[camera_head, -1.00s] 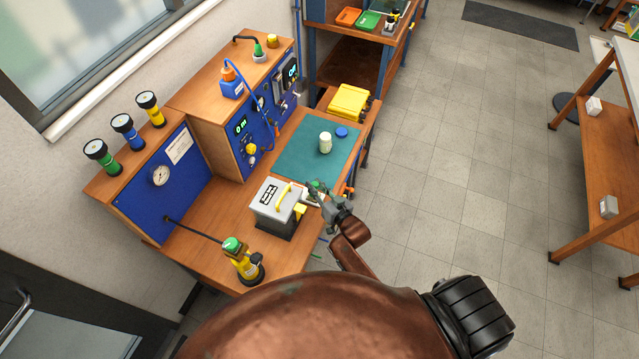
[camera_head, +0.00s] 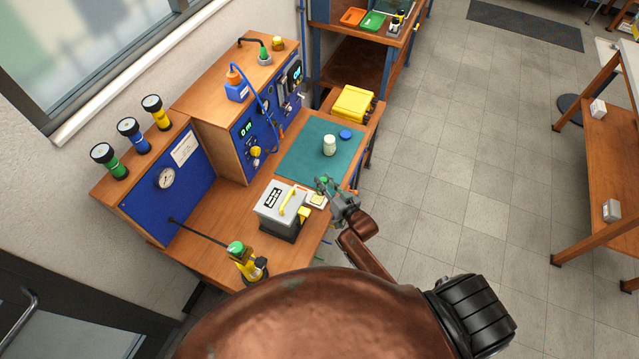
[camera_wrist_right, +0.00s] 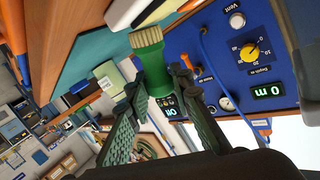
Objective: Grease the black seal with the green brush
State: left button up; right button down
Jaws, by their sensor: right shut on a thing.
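My right gripper (camera_head: 329,188) is above the front edge of the bench, beside the grey box with a yellow handle. In the right wrist view the gripper (camera_wrist_right: 157,88) is shut on the green brush (camera_wrist_right: 149,60), whose cream bristle end points toward the top of the picture. The brush is only a small green spot in the head view. An open white jar (camera_head: 329,146) stands on the teal mat, with a blue lid (camera_head: 345,134) lying beside it. I cannot make out the black seal in either view. My left gripper is not in view.
The grey box (camera_head: 280,207) stands just left of the gripper. A small pale item (camera_head: 316,200) lies beside it. A yellow case (camera_head: 352,103) is behind the teal mat (camera_head: 298,151). A yellow regulator (camera_head: 249,266) stands at the bench's near end. Most of the mat is clear.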

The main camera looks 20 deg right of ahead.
notch_tip(320, 180, up, 4)
jog(key=shift+s+a+r+p, duration=0.1)
jog(key=shift+s+r+p, duration=0.05)
jog(key=shift+p, duration=1.1)
jog(key=shift+r+p, duration=0.35)
jog(key=shift+r, duration=0.05)
jog(key=shift+r+p, duration=0.65)
jog(key=shift+p, duration=0.1)
notch_tip(320, 180, up, 2)
jog(key=shift+r+p, duration=0.2)
jog(key=shift+p, duration=0.9)
jog(key=shift+f, duration=0.1)
